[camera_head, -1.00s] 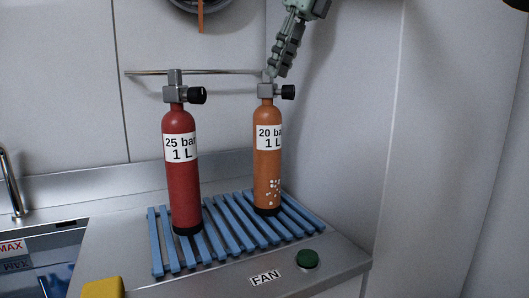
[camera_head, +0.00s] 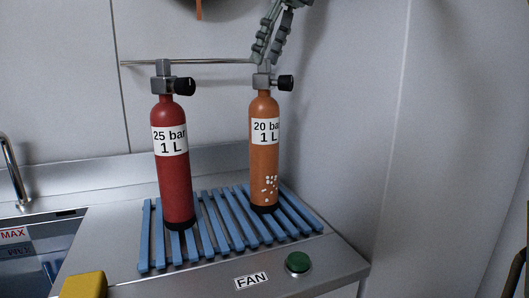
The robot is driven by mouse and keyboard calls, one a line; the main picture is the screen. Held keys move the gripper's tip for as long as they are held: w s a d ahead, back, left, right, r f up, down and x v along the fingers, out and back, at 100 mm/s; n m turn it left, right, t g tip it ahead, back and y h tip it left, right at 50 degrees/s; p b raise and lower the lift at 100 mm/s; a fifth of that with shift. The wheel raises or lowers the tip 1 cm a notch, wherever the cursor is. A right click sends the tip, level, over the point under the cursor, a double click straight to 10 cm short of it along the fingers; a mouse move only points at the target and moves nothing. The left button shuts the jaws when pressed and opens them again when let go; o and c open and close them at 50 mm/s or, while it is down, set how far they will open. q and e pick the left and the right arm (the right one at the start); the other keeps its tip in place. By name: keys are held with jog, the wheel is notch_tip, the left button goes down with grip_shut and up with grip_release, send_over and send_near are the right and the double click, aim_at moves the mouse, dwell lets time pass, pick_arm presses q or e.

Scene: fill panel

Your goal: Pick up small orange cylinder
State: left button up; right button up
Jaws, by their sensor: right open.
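The small orange cylinder (camera_head: 264,155) stands upright on a blue slatted rack (camera_head: 228,228). It has a "20 bar 1 L" label, pale spots low on its body and a grey valve with a black knob. My right gripper (camera_head: 260,58) comes down from the top edge, fingers pointing down at the orange cylinder's valve. The fingers are open, with a gap between them. Their tips are at or just behind the valve top; I cannot tell whether they touch it. My left gripper does not show.
A red cylinder (camera_head: 174,163) labelled "25 bar 1 L" stands left of the orange one. A thin metal rail (camera_head: 205,62) runs behind the valves. A green button (camera_head: 298,263) and a "FAN" label (camera_head: 251,281) are in front. A yellow object (camera_head: 85,286) and a sink (camera_head: 40,255) lie left.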

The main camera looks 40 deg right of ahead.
aim_at(261, 73)
jog(key=x, duration=0.7)
jog(key=shift+w+d+f, duration=0.15)
jog(key=shift+d+f, duration=0.15)
grip_shut()
jog(key=shift+r, duration=0.25)
